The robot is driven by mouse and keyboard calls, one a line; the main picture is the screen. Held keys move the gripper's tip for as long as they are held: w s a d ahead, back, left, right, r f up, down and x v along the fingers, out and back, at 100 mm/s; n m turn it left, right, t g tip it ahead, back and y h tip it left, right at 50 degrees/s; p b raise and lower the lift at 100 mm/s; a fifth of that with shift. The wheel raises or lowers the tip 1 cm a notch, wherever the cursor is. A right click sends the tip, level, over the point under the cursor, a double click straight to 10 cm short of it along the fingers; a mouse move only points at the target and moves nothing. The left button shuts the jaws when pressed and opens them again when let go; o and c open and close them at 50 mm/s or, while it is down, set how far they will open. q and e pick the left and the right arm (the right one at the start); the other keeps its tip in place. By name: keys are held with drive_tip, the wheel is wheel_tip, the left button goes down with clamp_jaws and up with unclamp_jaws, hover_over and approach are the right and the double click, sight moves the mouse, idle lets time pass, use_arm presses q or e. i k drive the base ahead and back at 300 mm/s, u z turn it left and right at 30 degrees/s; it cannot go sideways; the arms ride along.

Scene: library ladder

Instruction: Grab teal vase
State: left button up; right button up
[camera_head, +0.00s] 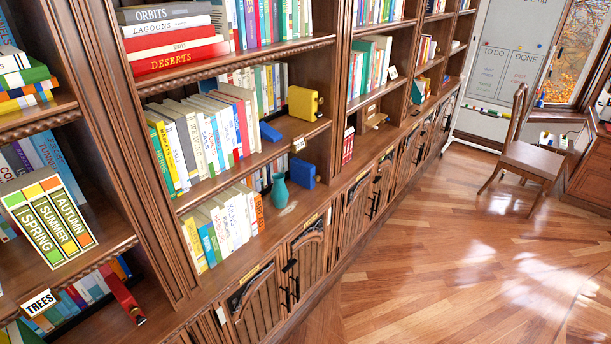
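The teal vase (279,191) stands upright on the lowest open shelf of the middle bookcase bay, just above the cabinet doors. A row of books (225,222) is to its left and a blue block-like object (302,171) is to its right. The vase is fully visible from the front. Neither of my grippers shows in the head view.
Wooden cabinet doors with dark handles (291,280) lie below the shelf. The shelf above holds books, a yellow box-like object (304,103) and a blue wedge (270,132). A wooden chair (526,150) stands at the right. The wooden floor (440,260) before the bookcase is clear.

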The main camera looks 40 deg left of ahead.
sight(280, 193)
drive_tip(key=i, duration=2.65)
drive_tip(key=u, duration=3.95)
